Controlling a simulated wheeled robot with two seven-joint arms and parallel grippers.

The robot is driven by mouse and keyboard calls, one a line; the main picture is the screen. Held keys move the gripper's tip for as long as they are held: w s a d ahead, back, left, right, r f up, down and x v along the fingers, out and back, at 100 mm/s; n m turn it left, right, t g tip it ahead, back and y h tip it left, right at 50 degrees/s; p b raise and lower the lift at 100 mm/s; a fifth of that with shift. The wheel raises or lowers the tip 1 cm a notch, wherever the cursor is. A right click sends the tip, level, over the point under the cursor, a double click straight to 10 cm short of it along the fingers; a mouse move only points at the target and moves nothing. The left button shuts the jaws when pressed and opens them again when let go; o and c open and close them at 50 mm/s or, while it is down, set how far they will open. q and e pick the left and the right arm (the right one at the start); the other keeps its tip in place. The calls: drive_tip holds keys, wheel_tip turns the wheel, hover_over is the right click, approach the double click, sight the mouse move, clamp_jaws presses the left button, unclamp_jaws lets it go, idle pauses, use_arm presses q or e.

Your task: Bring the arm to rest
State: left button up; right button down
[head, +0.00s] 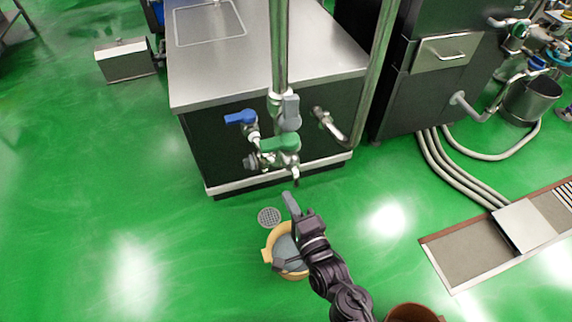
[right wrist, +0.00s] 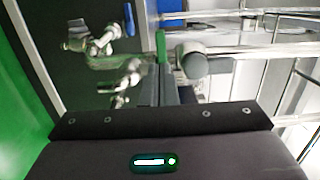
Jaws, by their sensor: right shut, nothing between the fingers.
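My right gripper (head: 291,205) reaches in from the bottom right in the head view. It is shut and empty, above the yellow bucket (head: 269,255) and in front of the valves. In the right wrist view its fingers (right wrist: 170,85) point toward the pipework. My left gripper is not in view. The bucket stands on the green floor, partly hidden by my right arm, with grey-blue contents showing. A green valve handle (head: 280,144), a blue valve handle (head: 240,117) and a grey valve handle (head: 291,113) sit on the pipes above.
A steel-topped counter (head: 215,75) stands behind the valves. A floor drain (head: 269,217) lies left of the gripper. A brown container (head: 412,313) shows at the bottom edge. Hoses (head: 459,170) and a floor channel (head: 465,255) are at right.

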drive_tip(key=s+d+f+n+g+h+p, duration=0.1)
drive_tip(key=s+d+f+n+g, duration=0.2)
drive_tip(key=f, duration=0.6)
drive_tip(key=s+d+f+n+g+h+p, duration=0.15)
drive_tip(key=s+f, duration=0.25)
drive_tip(key=f, duration=0.4)
drive_tip(key=s+d+f+n+g+h, duration=0.1)
drive_tip(key=s+d+f+n+g, duration=0.25)
drive_tip(key=f, duration=0.55)
drive_tip(key=s+d+f+n+g+h, duration=0.1)
drive_tip(key=s+d+f, duration=0.3)
drive_tip(key=s, duration=0.4)
drive_tip(key=s+d+f+n+g+h+p, duration=0.1)
drive_tip(key=s+d+f+n+g, duration=0.3)
drive_tip(key=s, duration=0.4)
drive_tip(key=s+d+f+n+g+h, duration=0.2)
drive_tip(key=s+d+f, duration=0.4)
drive_tip(key=s, duration=0.2)
drive_tip(key=shift+s+d+f+n+p, duration=0.15)
drive_tip(key=shift+f+n+p, duration=0.15)
drive_tip(key=c, duration=2.1)
unclamp_jaws()
drive_tip(key=shift+c, duration=0.2)
